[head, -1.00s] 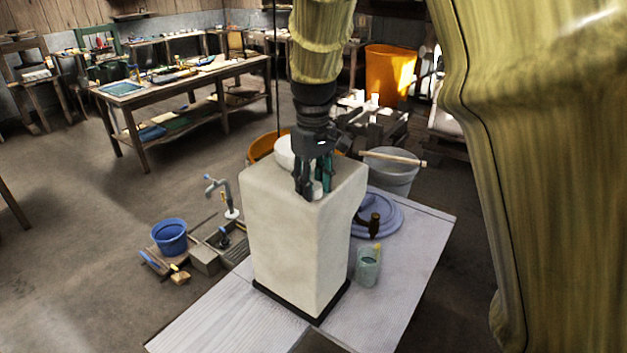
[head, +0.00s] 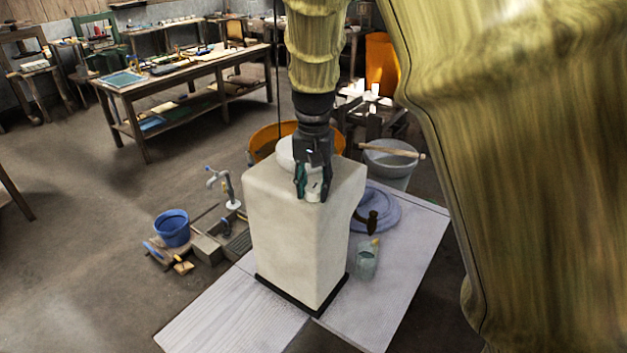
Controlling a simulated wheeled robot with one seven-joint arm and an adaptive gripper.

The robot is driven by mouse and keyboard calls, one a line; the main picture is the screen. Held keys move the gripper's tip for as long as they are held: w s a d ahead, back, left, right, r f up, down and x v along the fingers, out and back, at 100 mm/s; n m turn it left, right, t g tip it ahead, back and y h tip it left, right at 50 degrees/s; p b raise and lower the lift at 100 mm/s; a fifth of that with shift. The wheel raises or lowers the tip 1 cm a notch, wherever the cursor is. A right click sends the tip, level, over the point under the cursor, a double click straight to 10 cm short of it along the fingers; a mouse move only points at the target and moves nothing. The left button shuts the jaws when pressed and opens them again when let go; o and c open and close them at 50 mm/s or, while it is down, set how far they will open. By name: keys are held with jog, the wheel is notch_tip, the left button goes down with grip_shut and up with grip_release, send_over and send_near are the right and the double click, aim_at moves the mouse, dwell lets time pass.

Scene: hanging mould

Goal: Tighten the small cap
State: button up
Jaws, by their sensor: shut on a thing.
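A tall off-white mould (head: 297,240) stands upright on a black base on the pale table. The small white cap (head: 313,188) is on its top, near the front edge. My gripper (head: 313,190) points down over the top and is shut on the small cap, one finger on each side. A larger round white cap (head: 286,155) sits on the top behind my gripper, partly hidden by it. Whether the small cap's thread is engaged cannot be seen.
A grey bucket (head: 390,165) and an orange tub (head: 262,140) stand behind. A blue bucket (head: 172,229) and sink (head: 222,240) are left. The table's front is clear.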

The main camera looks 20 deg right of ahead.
aim_at(314, 188)
jog(key=shift+m+p, duration=0.4)
jog(key=shift+m, duration=0.8)
jog(key=o, duration=1)
jog(key=shift+w+d+f, duration=0.1)
jog(key=shift+o, duration=0.2)
notch_tip(314, 188, up, 12)
